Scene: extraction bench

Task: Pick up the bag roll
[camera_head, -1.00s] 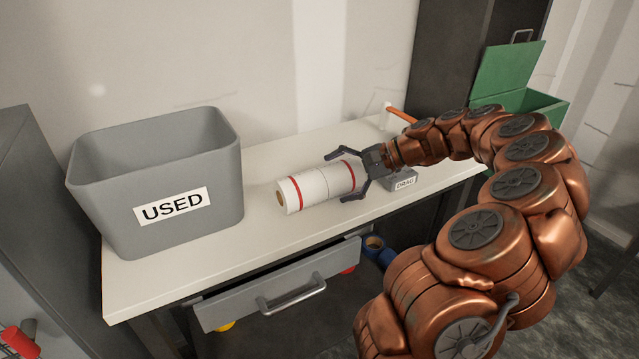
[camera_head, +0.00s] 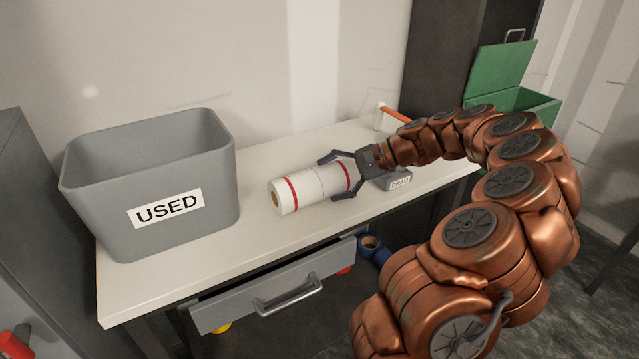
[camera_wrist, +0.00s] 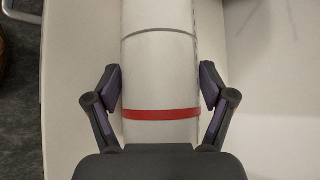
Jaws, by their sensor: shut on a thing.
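The bag roll (camera_head: 311,189) is a white cylinder with a red band near each end. It lies on its side on the pale bench top, its brown core facing left. My gripper (camera_head: 340,178) is at the roll's right end, with one finger on each side of it. In the wrist view the roll (camera_wrist: 160,75) runs up between the fingers, and my gripper (camera_wrist: 160,88) is shut on it near the red band. Whether the roll is clear of the bench cannot be told.
A grey bin (camera_head: 95,208) marked USED stands at the bench's left. A drawer (camera_head: 277,284) hangs open below the front edge. A green open box (camera_head: 520,103) is at the far right.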

